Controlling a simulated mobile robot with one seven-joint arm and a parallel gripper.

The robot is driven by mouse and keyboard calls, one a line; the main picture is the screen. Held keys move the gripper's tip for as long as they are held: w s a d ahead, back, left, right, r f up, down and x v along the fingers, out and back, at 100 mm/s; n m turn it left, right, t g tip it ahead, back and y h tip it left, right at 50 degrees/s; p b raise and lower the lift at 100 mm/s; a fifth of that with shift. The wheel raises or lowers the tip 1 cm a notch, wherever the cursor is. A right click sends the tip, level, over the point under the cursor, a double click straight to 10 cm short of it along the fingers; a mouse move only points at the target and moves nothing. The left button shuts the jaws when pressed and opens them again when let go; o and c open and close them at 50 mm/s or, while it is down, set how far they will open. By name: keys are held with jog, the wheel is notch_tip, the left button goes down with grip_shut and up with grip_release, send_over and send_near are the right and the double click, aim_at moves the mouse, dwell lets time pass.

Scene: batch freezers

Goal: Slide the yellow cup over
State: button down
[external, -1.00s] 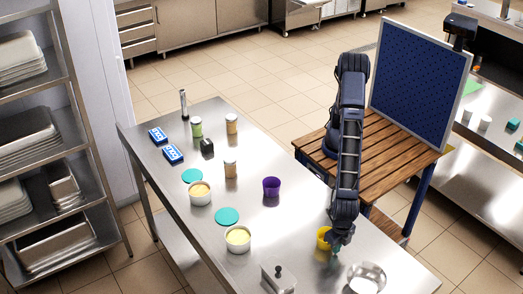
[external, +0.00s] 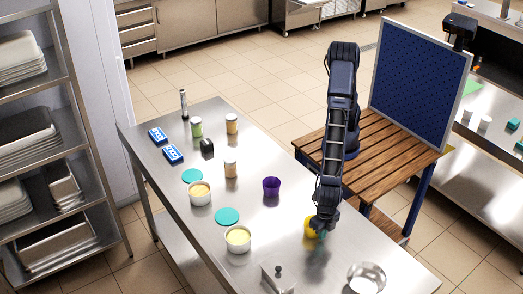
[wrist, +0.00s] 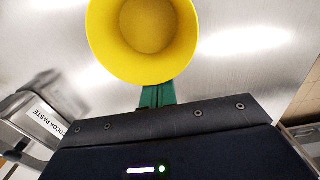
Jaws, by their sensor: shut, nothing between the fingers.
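The yellow cup (external: 309,228) stands on the steel table, partly hidden by my arm in the external view. In the wrist view the yellow cup (wrist: 146,62) is seen from above, with its round rim and empty inside at the top of the picture. My gripper (external: 320,238) is low at the table, right beside the cup on its near side. Its green fingers (wrist: 156,95) are shut with nothing between them. They are against or very close to the cup's outer wall; the contact itself is hidden under the rim.
A purple cup (external: 271,187) stands farther back on the table. A tub with pale yellow contents (external: 238,238) and a teal lid (external: 227,216) are to the left. A lidded metal container (external: 278,279) and a metal bowl (external: 366,278) are near the front. Bare steel lies between the cups.

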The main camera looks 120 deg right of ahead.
jog(key=d, duration=1.3)
